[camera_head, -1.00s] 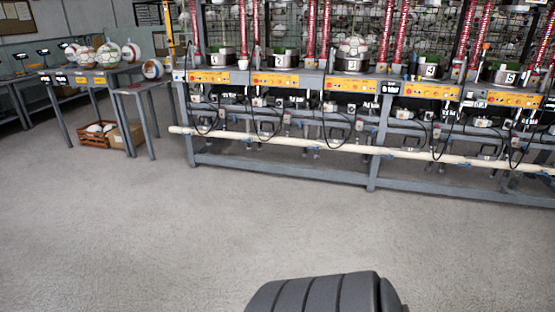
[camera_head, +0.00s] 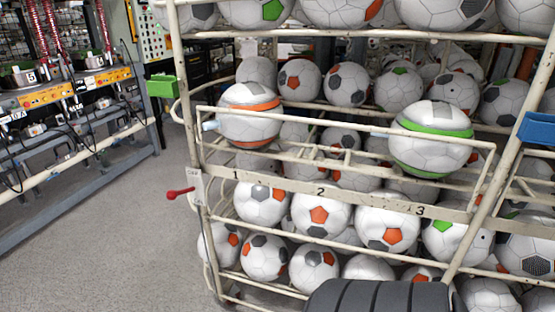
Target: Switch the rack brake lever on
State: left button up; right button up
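A red lever handle (camera_head: 180,193) sticks out to the left from the left post of a cream tubular ball rack (camera_head: 186,110). It sits beside a small light plate (camera_head: 195,186) on that post, near the strip numbered 1, 2 and 3. The handle lies roughly level, its tip tilted slightly down. I cannot tell from the picture whether that is on or off. The rack holds many white footballs with orange, green and grey patches. Neither of my grippers shows in the head view.
A ribbed dark part, probably mine, shows at the bottom centre. The press bench (camera_head: 80,90) with red springs stands at the left. A green bin (camera_head: 161,86) is behind the rack post, and a blue bin (camera_head: 537,128) is at the right. Grey floor (camera_head: 125,230) is clear left of the rack.

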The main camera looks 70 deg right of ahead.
aim_at(172, 195)
jog(key=z, duration=1.35)
jog(key=i, duration=0.05)
